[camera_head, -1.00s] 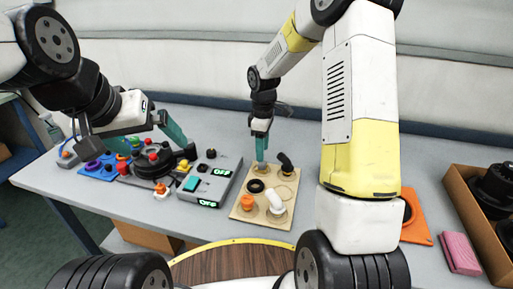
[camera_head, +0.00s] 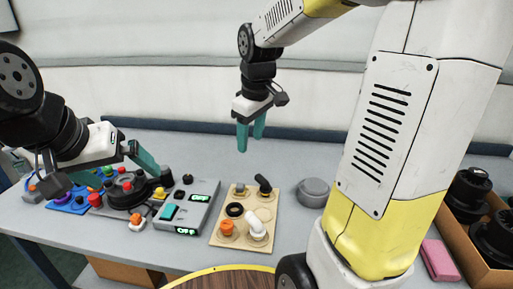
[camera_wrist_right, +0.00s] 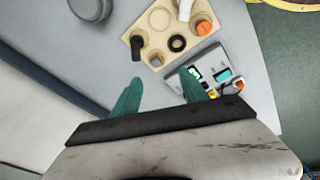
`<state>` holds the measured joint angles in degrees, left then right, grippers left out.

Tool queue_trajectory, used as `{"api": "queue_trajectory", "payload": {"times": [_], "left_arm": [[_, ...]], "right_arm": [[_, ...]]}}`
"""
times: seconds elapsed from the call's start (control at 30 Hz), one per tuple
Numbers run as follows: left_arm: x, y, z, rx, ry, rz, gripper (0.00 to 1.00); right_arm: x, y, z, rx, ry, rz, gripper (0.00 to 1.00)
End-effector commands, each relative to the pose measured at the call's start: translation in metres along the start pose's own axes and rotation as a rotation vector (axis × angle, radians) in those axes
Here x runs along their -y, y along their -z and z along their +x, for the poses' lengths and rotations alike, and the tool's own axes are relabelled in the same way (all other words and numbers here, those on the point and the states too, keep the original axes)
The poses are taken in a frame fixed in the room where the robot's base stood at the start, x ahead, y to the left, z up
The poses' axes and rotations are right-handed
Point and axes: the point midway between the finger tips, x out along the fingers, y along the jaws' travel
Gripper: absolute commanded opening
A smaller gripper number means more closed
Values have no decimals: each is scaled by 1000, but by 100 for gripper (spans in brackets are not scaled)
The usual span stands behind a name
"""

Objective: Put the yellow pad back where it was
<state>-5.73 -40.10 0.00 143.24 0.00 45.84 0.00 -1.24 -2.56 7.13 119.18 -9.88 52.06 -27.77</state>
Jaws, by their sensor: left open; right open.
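I cannot make out a yellow pad in either view. A pink pad (camera_head: 438,260) lies at the right of the table, partly behind my right arm. My right gripper (camera_head: 251,140) is open and empty, raised beyond the wooden board (camera_head: 262,202); in the right wrist view its fingers (camera_wrist_right: 160,83) are spread with nothing between them. The board bears a black ring, an orange knob, a white fitting, a black fitting and a small grey piece. My left gripper (camera_head: 115,168) is open at the left, over the coloured parts around a dark round device (camera_head: 128,190).
A grey control box (camera_head: 188,206) with green displays stands left of the board. A grey round lidded object (camera_head: 314,192) sits right of it. A cardboard box (camera_head: 470,235) with black parts is at the far right. The table's back middle is clear.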

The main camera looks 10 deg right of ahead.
Motion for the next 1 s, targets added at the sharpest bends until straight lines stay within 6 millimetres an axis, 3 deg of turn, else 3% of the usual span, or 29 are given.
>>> {"api": "queue_trajectory", "payload": {"times": [0.03, 0.2, 0.5, 0.7, 1.0], "left_arm": [[0, 0, 0, 0, 0, 0, 100], [0, 0, 0, 0, 0, 0, 100], [0, 0, 0, 0, 0, 0, 100], [0, 0, 0, 0, 0, 0, 100], [0, 0, 0, 0, 0, 0, 100]], "right_arm": [[7, -10, -14, -30, -14, 52, 52], [30, -42, -43, -126, -31, 240, 52], [71, -92, -68, -297, -7, 542, 52], [85, -106, -70, -355, 17, 640, 52], [87, -108, -70, -362, 22, 655, 52]]}}
